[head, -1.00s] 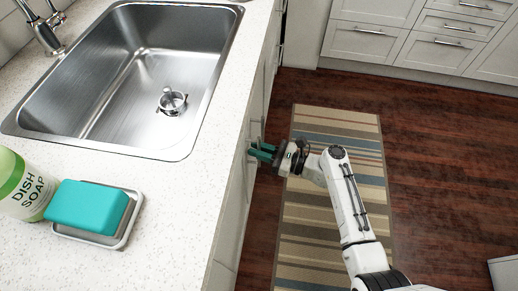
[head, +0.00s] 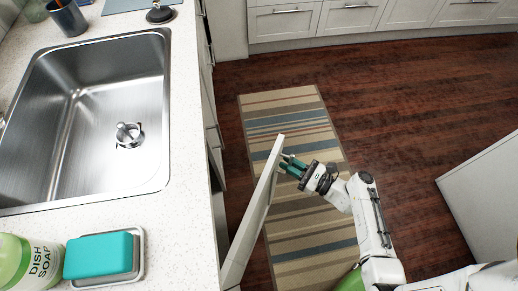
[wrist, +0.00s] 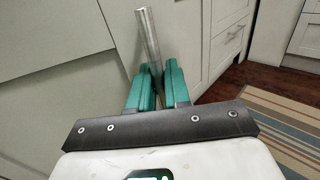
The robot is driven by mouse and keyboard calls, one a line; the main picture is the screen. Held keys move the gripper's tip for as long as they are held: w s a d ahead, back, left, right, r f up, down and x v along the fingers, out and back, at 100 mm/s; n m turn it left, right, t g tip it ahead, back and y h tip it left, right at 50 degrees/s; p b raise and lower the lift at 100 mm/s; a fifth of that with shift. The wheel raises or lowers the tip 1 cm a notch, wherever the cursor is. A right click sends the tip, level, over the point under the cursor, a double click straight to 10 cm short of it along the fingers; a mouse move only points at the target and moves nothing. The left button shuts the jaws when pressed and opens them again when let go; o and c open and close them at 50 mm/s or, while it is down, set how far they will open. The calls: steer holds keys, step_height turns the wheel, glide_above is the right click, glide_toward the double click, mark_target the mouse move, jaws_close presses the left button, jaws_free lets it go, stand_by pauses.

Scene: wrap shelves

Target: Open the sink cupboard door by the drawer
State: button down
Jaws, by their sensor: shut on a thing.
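The sink cupboard door (head: 250,221) is a white panel below the counter, swung partly open out over the striped rug in the head view. Its handle (wrist: 149,38) is a silver bar in the wrist view, standing between the two green fingers. My gripper (head: 291,167) is shut on this handle near the door's free edge. In the wrist view my gripper (wrist: 155,88) hides the lower part of the bar. The inside of the cupboard is mostly hidden beneath the counter.
The sink (head: 92,118) is set in the white speckled counter (head: 184,240). Dish soap (head: 27,262) and a teal sponge (head: 99,255) stand at its near edge. A striped rug (head: 290,108) lies on the dark wood floor. White drawers (head: 350,15) line the back; a white cabinet (head: 487,195) stands right.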

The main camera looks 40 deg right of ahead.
steer(key=s+a+m+g+h+p, duration=0.1)
steer(key=s+m+h, duration=0.4)
steer(key=s, duration=1.3)
steer(key=s+a+m+g+h+p, duration=0.1)
steer(key=s+a+m+g+h, duration=0.2)
steer(key=s+m+h, duration=0.3)
steer(key=shift+s+a+h, duration=0.9)
steer(key=shift+s+h, duration=1.9)
steer(key=shift+s, duration=3.75)
steer(key=c, duration=1.3)
jaws_free()
steer(key=shift+c, duration=0.2)
